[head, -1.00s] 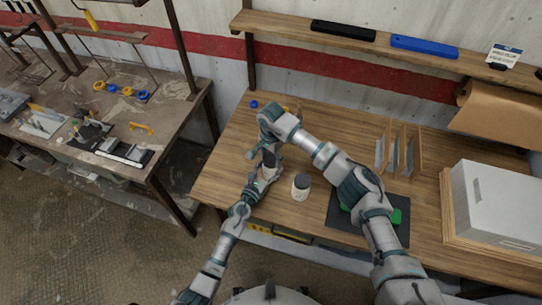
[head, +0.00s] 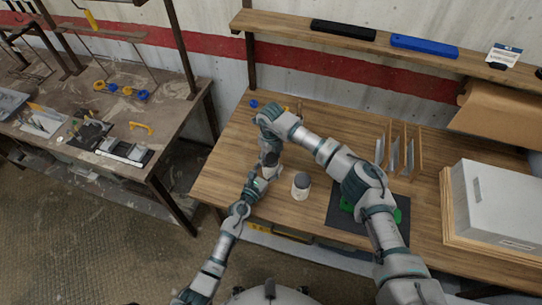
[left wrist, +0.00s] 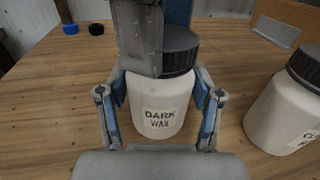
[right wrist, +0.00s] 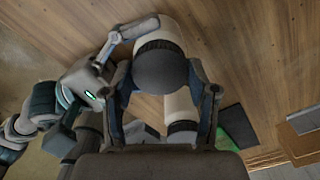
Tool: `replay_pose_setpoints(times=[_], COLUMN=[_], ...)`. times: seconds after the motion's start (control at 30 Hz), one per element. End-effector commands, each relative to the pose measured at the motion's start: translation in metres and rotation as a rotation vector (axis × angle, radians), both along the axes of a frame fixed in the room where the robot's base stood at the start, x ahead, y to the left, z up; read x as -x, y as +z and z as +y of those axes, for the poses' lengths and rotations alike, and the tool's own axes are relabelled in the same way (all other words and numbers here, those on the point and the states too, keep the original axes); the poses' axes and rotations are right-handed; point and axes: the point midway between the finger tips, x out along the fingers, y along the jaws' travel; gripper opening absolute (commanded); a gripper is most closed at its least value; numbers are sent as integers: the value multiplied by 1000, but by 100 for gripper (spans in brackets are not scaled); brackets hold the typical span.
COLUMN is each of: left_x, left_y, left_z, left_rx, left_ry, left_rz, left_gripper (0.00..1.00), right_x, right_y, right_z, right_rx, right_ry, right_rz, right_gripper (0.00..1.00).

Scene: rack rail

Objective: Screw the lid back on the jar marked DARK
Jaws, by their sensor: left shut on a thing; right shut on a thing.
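The jar marked DARK WAX (left wrist: 158,112) is white and upright on the wooden bench. My left gripper (left wrist: 160,108) is shut around its body from the side. The black ribbed lid (left wrist: 180,52) sits on top of the jar; I cannot tell whether it is threaded down. In the right wrist view the lid (right wrist: 163,68) lies between the fingers of my right gripper (right wrist: 165,78), which is shut on it from above. In the head view my left gripper (head: 262,178) and right gripper (head: 272,140) meet at the jar, partly hiding it.
A second white jar with a dark lid (head: 301,186) stands close to the right; its label is partly cut off in the left wrist view (left wrist: 283,112). A dark mat with a green item (head: 397,215), upright dividers (head: 398,155) and a grey box (head: 497,205) lie further right.

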Motion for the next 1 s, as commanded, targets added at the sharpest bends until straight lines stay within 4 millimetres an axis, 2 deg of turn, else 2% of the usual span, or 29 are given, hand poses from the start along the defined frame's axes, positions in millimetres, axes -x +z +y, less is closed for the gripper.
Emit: replay_pose_setpoints(times=[0.1, 0.3, 0.4, 0.53, 0.57, 0.63, 0.67, 1.0], left_x=[2, 2, 2, 3, 3, 3, 3, 1], left_y=[1, 1, 1, 1, 1, 1, 1, 0], left_z=[-4, -5, -5, -5, -6, -5, -5, -2], left_rx=[-1, -2, -1, -1, -1, 0, 0, 0], left_ry=[-9, -10, -11, -12, -12, -11, -10, -5], left_rz=[-2, -2, -2, -2, -2, -1, -1, -1], left_gripper=[0, 0, 0, 0, 0, 0, 0, 0], right_x=[-2, -3, -3, -4, -4, -3, -3, -2], right_y=[0, 0, 0, 0, 0, 0, 0, 2], right_z=[0, 0, 0, 0, 0, 0, 0, 0], right_rx=[-3, -4, -3, -4, -4, -4, -3, 0], right_ry=[-308, -791, -929, -921, -921, -920, -919, -916], right_rz=[-6, -8, -8, -9, -9, -9, -8, -5], right_gripper=[16, 17, 17, 16, 63, 81, 83, 83])
